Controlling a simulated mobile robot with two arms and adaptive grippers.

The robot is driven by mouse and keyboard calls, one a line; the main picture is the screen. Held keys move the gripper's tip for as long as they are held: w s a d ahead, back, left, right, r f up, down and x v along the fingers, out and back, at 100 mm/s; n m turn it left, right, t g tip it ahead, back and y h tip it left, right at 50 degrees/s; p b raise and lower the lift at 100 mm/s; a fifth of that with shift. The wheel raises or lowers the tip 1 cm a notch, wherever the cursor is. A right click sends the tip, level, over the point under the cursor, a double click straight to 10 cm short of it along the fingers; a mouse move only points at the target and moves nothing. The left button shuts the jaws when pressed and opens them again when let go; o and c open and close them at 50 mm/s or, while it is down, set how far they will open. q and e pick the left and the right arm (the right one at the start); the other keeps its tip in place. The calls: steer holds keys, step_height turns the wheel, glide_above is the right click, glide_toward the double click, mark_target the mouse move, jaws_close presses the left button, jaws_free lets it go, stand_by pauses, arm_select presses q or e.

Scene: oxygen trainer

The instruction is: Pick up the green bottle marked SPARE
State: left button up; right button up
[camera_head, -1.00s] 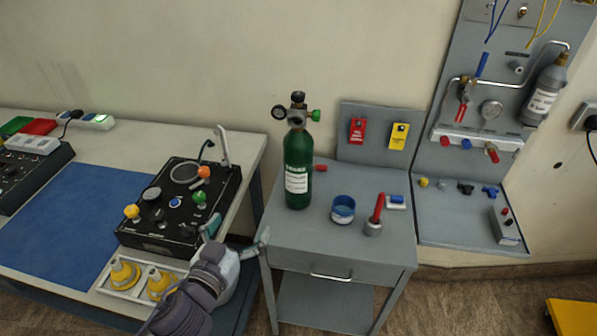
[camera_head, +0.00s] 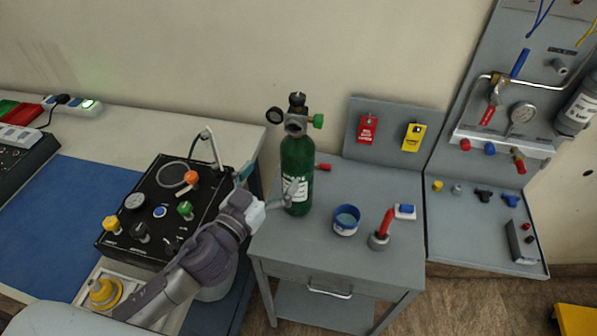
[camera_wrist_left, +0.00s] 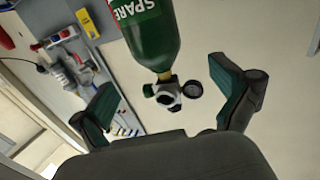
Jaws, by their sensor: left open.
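The green bottle marked SPARE (camera_head: 297,160) stands upright on the grey cart (camera_head: 335,265), with a regulator and gauge on top. My left gripper (camera_head: 266,185) is open and empty, just left of the bottle's lower body. One finger shows in front of the bottle's label; the other is to its left. In the left wrist view the bottle (camera_wrist_left: 150,38) appears upside down, its SPARE label partly cut off at the top edge. There it lies across the gap between the open fingers (camera_wrist_left: 165,105); I cannot tell whether they touch it. My right gripper is not in view.
A black control box (camera_head: 165,212) sits on the left bench. Red (camera_head: 367,129) and yellow (camera_head: 413,137) tags hang behind the cart.

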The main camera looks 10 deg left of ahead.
mark_target(298, 142)
arm_select(q)
steer(key=p+x, duration=0.1)
steer(key=x, duration=0.3)
steer(key=shift+w+d+r, duration=0.1)
steer(key=shift+w+r, duration=0.05)
steer(key=shift+w, duration=0.45)
steer(key=shift+w+d+r+p, duration=0.2)
steer(key=shift+w+d+p, duration=0.1)
steer(key=shift+w+p, duration=0.25)
steer(key=shift+w+d+r+p, duration=0.2)
steer(key=shift+w+d+p, duration=0.1)
steer(key=shift+w+p, duration=0.25)
steer(key=shift+f+x, duration=0.25)
steer(key=shift+x, duration=0.95)
steer(key=shift+w+d+f, duration=0.1)
steer(key=shift+w, duration=0.15)
steer(key=shift+s, duration=0.1)
steer(key=shift+c, duration=1.7)
steer(key=c, duration=1.3)
steer(key=shift+r, duration=0.4)
steer(key=shift+c, duration=0.2)
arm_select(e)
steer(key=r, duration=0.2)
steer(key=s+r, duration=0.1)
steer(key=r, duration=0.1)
